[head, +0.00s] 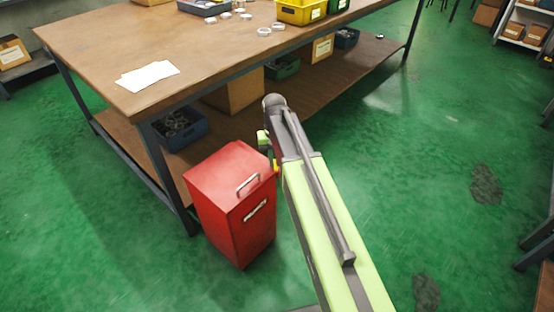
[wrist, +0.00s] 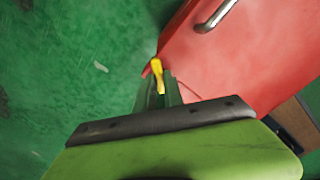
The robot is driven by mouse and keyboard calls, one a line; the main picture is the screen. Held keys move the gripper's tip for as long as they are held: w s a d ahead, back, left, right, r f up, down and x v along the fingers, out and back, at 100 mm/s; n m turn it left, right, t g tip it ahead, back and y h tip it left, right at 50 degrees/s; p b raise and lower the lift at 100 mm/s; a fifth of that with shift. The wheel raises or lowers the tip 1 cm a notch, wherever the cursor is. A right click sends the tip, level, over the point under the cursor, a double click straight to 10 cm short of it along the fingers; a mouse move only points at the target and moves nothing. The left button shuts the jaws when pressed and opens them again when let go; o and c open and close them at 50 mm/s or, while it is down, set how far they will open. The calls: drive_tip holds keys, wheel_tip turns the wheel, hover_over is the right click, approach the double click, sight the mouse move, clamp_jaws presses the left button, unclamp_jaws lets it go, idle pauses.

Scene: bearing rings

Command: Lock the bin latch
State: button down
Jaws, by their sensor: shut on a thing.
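The red bin (head: 222,190) stands on the green floor beside the workbench's front corner, and its lid looks closed. A metal handle (head: 248,184) sits on its top; a red face of the bin also shows in the wrist view (wrist: 245,60). The small yellow latch (wrist: 157,72) is at the bin's edge and shows as a yellow speck in the head view (head: 276,168). My gripper (wrist: 158,88) is shut on the yellow latch, beside the bin. The fingertips partly hide the latch's lower part, and I cannot tell its exact position.
The wooden workbench (head: 110,50) stands behind and left of the bin, with a lower shelf (head: 325,92). A blue bin of rings (head: 180,130) sits on that shelf. The green floor to the right is open, with dark stains (head: 486,184).

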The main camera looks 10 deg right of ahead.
drive_tip(key=m, duration=0.5)
drive_tip(key=shift+w+a+m, duration=0.1)
drive_tip(key=shift+w+m, duration=0.1)
drive_tip(key=shift+m, duration=0.1)
drive_tip(key=shift+w+a+m, duration=0.1)
drive_tip(key=shift+a+m, duration=0.05)
drive_tip(key=shift+m, duration=2.05)
drive_tip(key=c, duration=1.5)
unclamp_jaws()
drive_tip(key=shift+o, duration=0.3)
drive_tip(key=shift+r, duration=0.1)
